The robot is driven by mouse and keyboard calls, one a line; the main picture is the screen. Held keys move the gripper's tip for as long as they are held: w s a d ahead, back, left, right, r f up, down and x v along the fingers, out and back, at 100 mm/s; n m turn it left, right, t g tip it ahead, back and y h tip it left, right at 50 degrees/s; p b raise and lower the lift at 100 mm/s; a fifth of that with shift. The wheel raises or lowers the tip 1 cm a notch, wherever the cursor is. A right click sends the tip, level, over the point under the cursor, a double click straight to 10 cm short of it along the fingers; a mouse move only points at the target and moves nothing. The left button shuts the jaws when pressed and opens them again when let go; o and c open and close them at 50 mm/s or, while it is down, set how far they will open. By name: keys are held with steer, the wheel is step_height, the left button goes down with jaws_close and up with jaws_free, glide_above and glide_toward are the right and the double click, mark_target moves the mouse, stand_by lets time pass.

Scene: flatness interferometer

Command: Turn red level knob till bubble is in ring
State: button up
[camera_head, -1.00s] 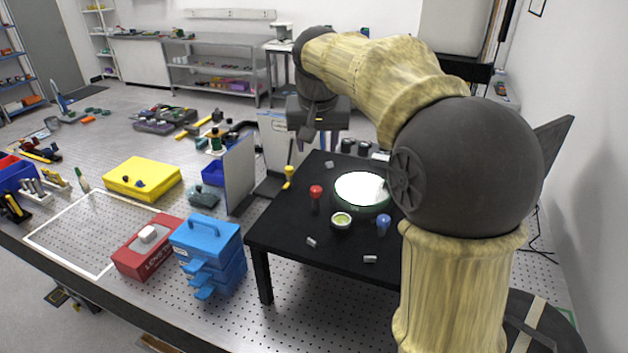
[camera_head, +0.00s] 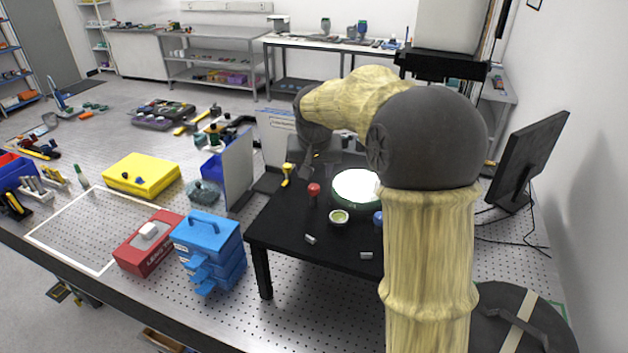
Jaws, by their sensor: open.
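The red knob (camera_head: 313,189) stands upright near the left side of the black table (camera_head: 285,228). The round bubble level (camera_head: 339,217), with a pale rim and yellow-green face, lies to its front right. Its bubble is too small to make out. A blue knob (camera_head: 378,217) is partly hidden by my arm. A bright white disc (camera_head: 353,185) with a green rim lies behind the level. My gripper (camera_head: 335,172) is open, low behind the red knob and apart from it; its dark fingers are hard to make out against the table.
A yellow-topped piece (camera_head: 287,170) stands at the table's left edge beside an upright grey panel (camera_head: 238,170). Small grey pieces (camera_head: 310,239) lie on the table front. A blue drawer box (camera_head: 210,245) and red box (camera_head: 146,250) stand left. A monitor (camera_head: 525,160) is at right.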

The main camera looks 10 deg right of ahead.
mark_target(314, 186)
steer(key=p+x, duration=0.1)
steer(key=x, duration=0.6)
steer(key=shift+p, duration=0.35)
steer(key=c, duration=1)
